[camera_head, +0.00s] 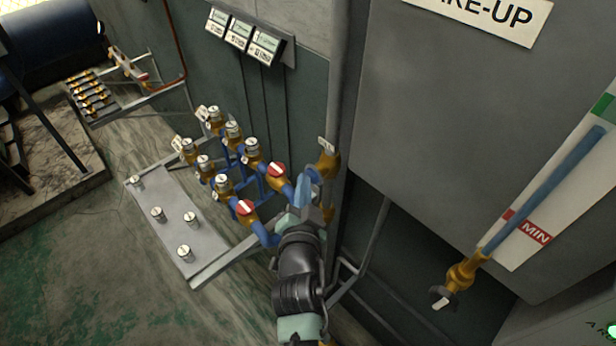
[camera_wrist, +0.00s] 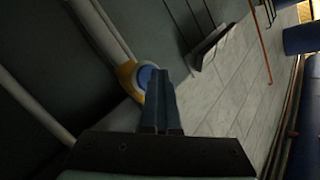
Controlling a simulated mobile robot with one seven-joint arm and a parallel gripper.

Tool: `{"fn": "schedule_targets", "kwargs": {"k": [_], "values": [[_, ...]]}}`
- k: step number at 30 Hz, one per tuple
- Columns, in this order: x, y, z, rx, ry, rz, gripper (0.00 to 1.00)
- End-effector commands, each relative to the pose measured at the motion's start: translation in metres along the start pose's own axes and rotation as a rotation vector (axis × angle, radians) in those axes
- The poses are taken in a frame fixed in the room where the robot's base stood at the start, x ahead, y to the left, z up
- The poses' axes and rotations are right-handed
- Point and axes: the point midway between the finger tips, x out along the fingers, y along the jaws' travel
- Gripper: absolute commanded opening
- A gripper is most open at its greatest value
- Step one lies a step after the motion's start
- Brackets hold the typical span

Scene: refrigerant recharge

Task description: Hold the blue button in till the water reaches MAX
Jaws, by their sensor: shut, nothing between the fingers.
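The blue button (camera_wrist: 146,77) sits in a yellow-orange round housing in the wrist view. My gripper (camera_wrist: 160,84) is shut and empty, its fingertips in front of the button's right part; whether they touch or press it I cannot tell. In the head view my gripper (camera_head: 304,188) is by a brass fitting (camera_head: 328,166) on the vertical pipe; the button's face is not visible there. The sight gauge (camera_head: 553,230) at right has a red MIN mark (camera_head: 535,232). Its blue water column (camera_head: 548,186) rises well above MIN, ending just below a green band (camera_head: 604,107). No MAX lettering is visible.
A large grey tank (camera_head: 455,110) fills the right. A brass valve (camera_head: 461,275) hangs beneath the gauge. Three small displays (camera_head: 240,35) are on the wall.

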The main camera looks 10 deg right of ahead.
Motion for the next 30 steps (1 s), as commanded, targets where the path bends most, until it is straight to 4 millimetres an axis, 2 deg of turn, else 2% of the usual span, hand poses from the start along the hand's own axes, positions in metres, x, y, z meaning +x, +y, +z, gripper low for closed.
{"fn": "schedule_targets", "kwargs": {"k": [14, 30], "values": [[0.0, 0.001, -0.001, 0.0, 0.002, 0.003, 0.0], [-0.014, -0.009, 0.01, 0.0, 0.001, 0.0, 0.0]]}}
